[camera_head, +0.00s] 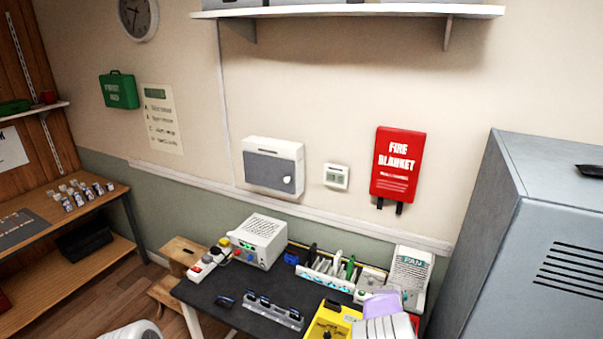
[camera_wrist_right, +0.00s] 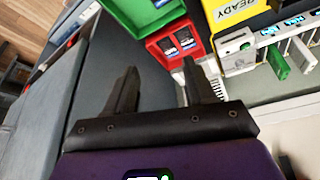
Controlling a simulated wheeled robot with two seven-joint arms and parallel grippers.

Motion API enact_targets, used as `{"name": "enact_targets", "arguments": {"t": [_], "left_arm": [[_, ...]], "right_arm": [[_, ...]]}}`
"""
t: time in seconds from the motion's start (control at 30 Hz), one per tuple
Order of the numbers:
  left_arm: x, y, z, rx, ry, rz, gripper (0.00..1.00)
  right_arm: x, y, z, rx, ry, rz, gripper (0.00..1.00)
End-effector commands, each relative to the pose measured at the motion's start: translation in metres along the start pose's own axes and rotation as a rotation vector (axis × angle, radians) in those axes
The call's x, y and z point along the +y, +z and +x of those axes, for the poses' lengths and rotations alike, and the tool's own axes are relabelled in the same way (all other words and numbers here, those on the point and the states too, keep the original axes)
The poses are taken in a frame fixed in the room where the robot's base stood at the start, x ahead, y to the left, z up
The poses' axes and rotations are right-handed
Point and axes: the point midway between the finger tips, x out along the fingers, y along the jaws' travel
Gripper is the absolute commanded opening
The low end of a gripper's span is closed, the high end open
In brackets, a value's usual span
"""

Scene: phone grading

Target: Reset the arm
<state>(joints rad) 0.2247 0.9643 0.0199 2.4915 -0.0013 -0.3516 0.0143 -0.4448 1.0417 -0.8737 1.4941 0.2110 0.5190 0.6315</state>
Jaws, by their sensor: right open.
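My right gripper (camera_wrist_right: 160,72) is open in the right wrist view, its two black fingers apart with nothing between them. Its fingertips point toward a red tray (camera_wrist_right: 163,46) holding dark phone-like pieces, which lies beyond them. My left gripper does not show.
A green tray (camera_wrist_right: 142,14) adjoins the red one. A grey cabinet (camera_head: 490,260) stands at right.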

Motion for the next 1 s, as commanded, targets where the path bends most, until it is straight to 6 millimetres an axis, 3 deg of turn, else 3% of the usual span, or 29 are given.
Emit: {"name": "enact_targets", "arguments": {"t": [0.03, 0.27, 0.37, 0.47, 0.57, 0.63, 0.7, 0.8, 0.9, 1.0], "left_arm": [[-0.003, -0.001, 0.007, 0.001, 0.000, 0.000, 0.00], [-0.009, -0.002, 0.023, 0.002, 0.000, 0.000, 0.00], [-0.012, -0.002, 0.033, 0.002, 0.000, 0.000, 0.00], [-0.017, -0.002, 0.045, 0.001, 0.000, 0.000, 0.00], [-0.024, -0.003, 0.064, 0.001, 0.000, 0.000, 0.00], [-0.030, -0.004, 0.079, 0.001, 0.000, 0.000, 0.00], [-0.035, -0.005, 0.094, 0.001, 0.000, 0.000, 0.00], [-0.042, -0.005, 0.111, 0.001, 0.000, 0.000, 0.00], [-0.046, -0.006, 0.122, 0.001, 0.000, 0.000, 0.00], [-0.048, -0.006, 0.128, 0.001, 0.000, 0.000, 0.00]], "right_arm": [[0.009, 0.012, 0.017, -0.023, 0.009, -0.007, 0.54], [0.037, 0.062, 0.070, -0.104, 0.009, -0.071, 0.54], [0.052, 0.094, 0.095, -0.151, 0.003, -0.105, 0.54], [0.069, 0.136, 0.122, -0.210, -0.013, -0.154, 0.54], [0.089, 0.198, 0.151, -0.292, -0.051, -0.221, 0.54], [0.102, 0.249, 0.166, -0.355, -0.099, -0.279, 0.54], [0.111, 0.299, 0.172, -0.410, -0.164, -0.339, 0.54], [0.117, 0.358, 0.166, -0.467, -0.268, -0.415, 0.54], [0.119, 0.396, 0.153, -0.495, -0.359, -0.472, 0.54], [0.118, 0.416, 0.142, -0.505, -0.419, -0.504, 0.54]]}}
